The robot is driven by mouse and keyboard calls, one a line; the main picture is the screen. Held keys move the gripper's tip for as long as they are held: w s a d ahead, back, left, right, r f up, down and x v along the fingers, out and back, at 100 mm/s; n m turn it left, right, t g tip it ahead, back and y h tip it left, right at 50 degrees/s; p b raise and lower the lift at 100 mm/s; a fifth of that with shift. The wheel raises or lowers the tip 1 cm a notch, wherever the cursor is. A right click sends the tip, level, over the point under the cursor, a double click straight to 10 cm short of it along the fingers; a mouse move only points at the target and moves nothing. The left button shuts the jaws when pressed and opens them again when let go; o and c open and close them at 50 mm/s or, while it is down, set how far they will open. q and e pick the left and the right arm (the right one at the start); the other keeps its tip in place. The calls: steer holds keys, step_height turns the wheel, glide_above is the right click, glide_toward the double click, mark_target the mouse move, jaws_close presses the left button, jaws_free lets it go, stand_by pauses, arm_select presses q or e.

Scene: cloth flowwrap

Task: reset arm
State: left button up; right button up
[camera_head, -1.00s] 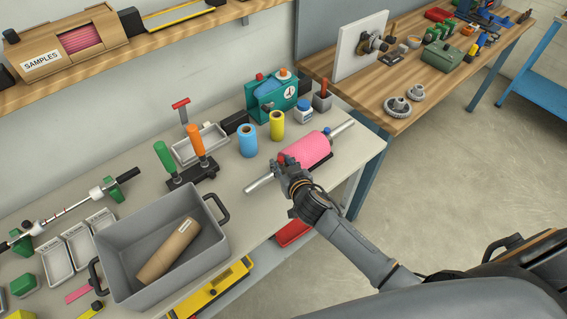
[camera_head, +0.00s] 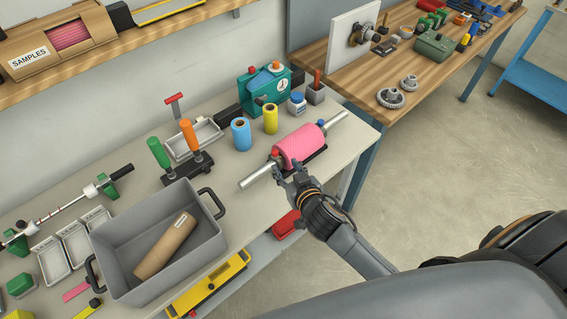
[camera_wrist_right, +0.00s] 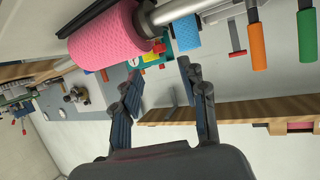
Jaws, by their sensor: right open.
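My right gripper (camera_head: 291,172) is open and empty at the near side of a pink roll on a metal shaft (camera_head: 300,146). The roll rests on a dark holder near the bench's front right edge. In the right wrist view, the open fingers (camera_wrist_right: 155,85) have nothing between them, and the pink roll (camera_wrist_right: 105,38) shows above and beyond them, apart from the fingers. In the head view I cannot tell whether the fingertips touch the shaft end. My left gripper is not in view.
A grey bin (camera_head: 160,245) with a cardboard tube (camera_head: 166,247) stands at the bench's left. Green and orange handles (camera_head: 187,135), a blue roll (camera_head: 241,134), a yellow roll (camera_head: 271,119) and a teal device (camera_head: 264,90) stand behind. The floor (camera_head: 440,150) at right is clear.

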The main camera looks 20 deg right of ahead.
steer(key=shift+s, duration=0.15)
stand_by(0.4)
steer(key=s+d+n+g, duration=0.2)
steer(key=s+g, duration=0.8)
steer(key=s, duration=1.4)
step_height(320, 180, down, 31)
steer(key=s+g+b, duration=0.1)
steer(key=s+b, duration=0.1)
steer(key=b, duration=0.1)
steer(key=s+d+f+g+b, duration=0.1)
steer(key=s+d+f+b, duration=0.1)
steer(key=s+f, duration=1.4)
steer(key=shift+d+f+g, duration=0.2)
steer(key=shift+d+g, duration=0.1)
steer(key=shift+d, duration=0.1)
